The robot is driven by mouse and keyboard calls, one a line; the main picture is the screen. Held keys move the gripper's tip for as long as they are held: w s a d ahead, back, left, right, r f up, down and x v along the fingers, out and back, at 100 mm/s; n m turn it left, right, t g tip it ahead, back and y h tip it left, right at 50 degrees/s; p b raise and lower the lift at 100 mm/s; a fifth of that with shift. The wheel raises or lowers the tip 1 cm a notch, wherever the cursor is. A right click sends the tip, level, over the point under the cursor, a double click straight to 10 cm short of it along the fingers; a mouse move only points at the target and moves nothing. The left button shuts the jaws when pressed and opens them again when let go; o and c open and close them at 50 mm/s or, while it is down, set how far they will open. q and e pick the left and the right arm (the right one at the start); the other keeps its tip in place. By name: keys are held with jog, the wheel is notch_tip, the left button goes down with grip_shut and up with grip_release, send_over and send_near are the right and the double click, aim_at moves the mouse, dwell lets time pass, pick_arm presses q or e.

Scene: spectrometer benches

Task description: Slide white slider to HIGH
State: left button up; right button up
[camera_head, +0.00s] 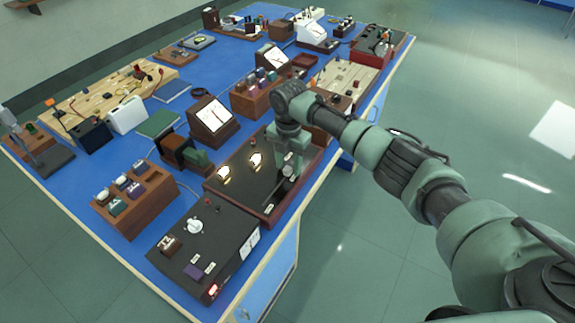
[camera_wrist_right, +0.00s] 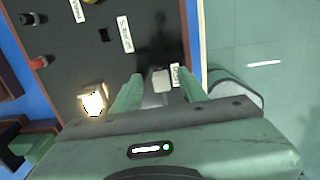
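The white slider (camera_wrist_right: 161,80) shows in the right wrist view on a dark panel (camera_wrist_right: 95,55), between my right gripper's two green fingers. My right gripper (camera_wrist_right: 158,90) is open, with a gap between the slider and each finger. In the head view my right gripper (camera_head: 289,165) reaches down over the right part of the dark panel in a brown wooden frame (camera_head: 240,186). A small white label (camera_wrist_right: 175,76) sits right of the slider, partly covered, and another (camera_wrist_right: 124,34) lies farther left; I cannot read either. My left gripper is not in view.
Glowing lamps (camera_head: 254,160) sit on the panel's left part. A dark control box (camera_head: 205,250) with a white knob stands at the near left, and a slanted meter (camera_head: 213,117) behind. The blue table is crowded; its right edge is close to the panel, with open floor beyond.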

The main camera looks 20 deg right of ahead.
aim_at(289, 168)
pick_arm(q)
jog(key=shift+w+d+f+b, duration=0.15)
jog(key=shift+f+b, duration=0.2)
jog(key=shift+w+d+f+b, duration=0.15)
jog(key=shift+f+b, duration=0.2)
pick_arm(e)
notch_tip(289, 168, up, 8)
jog(key=shift+f, duration=0.15)
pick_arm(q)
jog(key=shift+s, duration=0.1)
pick_arm(e)
jog(key=shift+s+f, duration=0.1)
